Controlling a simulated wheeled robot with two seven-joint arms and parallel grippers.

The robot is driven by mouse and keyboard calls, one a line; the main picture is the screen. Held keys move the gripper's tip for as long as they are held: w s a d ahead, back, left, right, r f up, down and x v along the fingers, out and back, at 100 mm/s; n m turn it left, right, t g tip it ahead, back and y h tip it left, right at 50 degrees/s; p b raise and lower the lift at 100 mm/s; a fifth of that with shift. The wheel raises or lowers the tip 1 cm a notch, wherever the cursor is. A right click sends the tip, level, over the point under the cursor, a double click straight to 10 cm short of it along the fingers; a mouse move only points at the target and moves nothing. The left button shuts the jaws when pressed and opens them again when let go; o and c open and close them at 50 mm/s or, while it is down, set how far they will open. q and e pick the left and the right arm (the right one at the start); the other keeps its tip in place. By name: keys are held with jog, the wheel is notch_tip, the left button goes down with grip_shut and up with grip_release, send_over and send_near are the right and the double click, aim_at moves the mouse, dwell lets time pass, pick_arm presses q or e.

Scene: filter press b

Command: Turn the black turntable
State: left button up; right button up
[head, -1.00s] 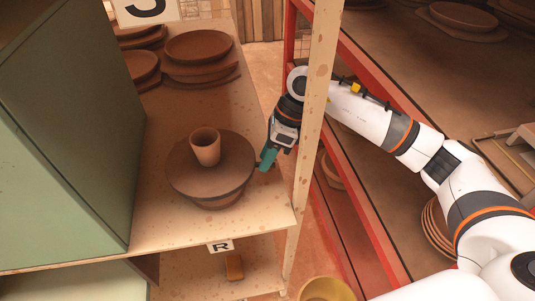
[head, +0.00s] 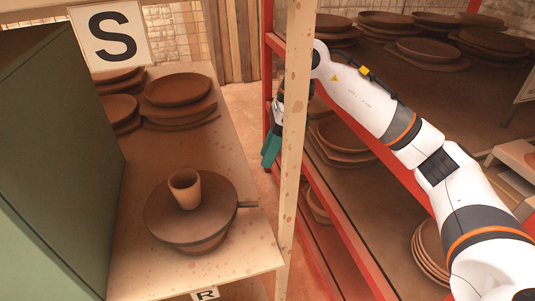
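The turntable (head: 215,222) is a round, dark brown disc on a narrower round base, standing on the wooden shelf at lower centre-left. A short dark handle (head: 248,205) sticks out from its right side. A small tan clay cup (head: 184,190) stands upright on the disc. My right gripper (head: 270,152), with teal fingers, is up and to the right of the turntable, apart from it, partly hidden behind the wooden post. Nothing shows in its fingers, but I cannot tell how far they are open. My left gripper is not in view.
The wooden post (head: 293,150) stands between the turntable shelf and my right arm. Brown plates (head: 178,90) are stacked farther back on the shelf. A green cabinet (head: 60,150) bounds the left side. A red-framed rack (head: 345,225) with plates lies right. An "S" sign (head: 108,35) hangs at top left.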

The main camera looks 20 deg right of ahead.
jog(key=shift+c, duration=0.5)
jog(key=shift+c, duration=1.4)
jog(key=shift+w+a+n, duration=0.15)
jog(key=shift+w+n, duration=0.15)
jog(key=shift+n, duration=0.2)
jog(key=c, duration=0.3)
jog(key=w+a+n+h+p, duration=0.1)
jog(key=w+n, duration=0.1)
jog(key=n, duration=0.2)
jog(key=w+a+f+n+g+p, duration=0.1)
jog(key=w+n, duration=0.1)
jog(key=n, duration=0.2)
jog(key=w+a+f+n+g+h+p, duration=0.1)
jog(key=w+n+p, duration=0.1)
jog(key=n, duration=0.2)
jog(key=shift+w+a+h, duration=0.1)
jog(key=shift+h, duration=0.2)
grip_shut()
jog(key=s+a+f+n+p, duration=0.1)
jog(key=s+f+n+p, duration=0.1)
jog(key=f+p, duration=0.1)
jog(key=s+a+f+n+h+p, duration=0.1)
jog(key=s+f+n+p, duration=0.1)
jog(key=f, duration=0.4)
jog(key=shift+s+a+f+n+p, duration=0.2)
jog(key=shift+a+n+p, duration=0.15)
jog(key=shift+n+p, duration=0.55)
